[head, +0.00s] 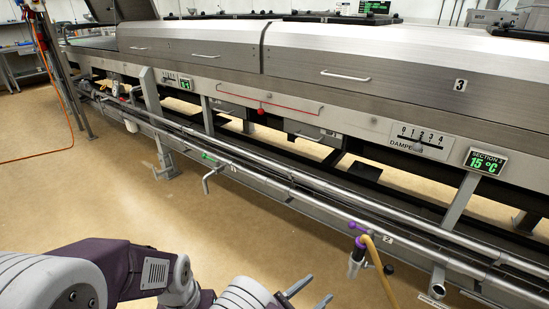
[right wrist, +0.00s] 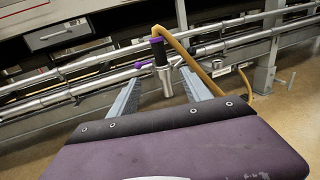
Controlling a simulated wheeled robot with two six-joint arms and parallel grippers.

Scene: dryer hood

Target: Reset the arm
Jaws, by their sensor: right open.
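My right gripper (head: 321,287) is at the bottom of the head view, with its two grey fingers apart and nothing between them. In the right wrist view my right gripper (right wrist: 159,78) also shows open, its fingers pointing towards the pipes of the machine. A black and silver nozzle with a purple collar (right wrist: 161,60) appears between the fingers there, beyond them; the fingers do not close on it. My right arm (head: 130,270), purple and grey, is bent low across the bottom left of the head view. My left gripper is not seen.
A long steel dryer (head: 350,60) with handled hoods runs across the head view. Pipes (head: 300,185) run along its front. A yellow hose (head: 380,270) with a purple valve handle (head: 357,226) stands right of my gripper. The tan floor (head: 100,190) is clear at left.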

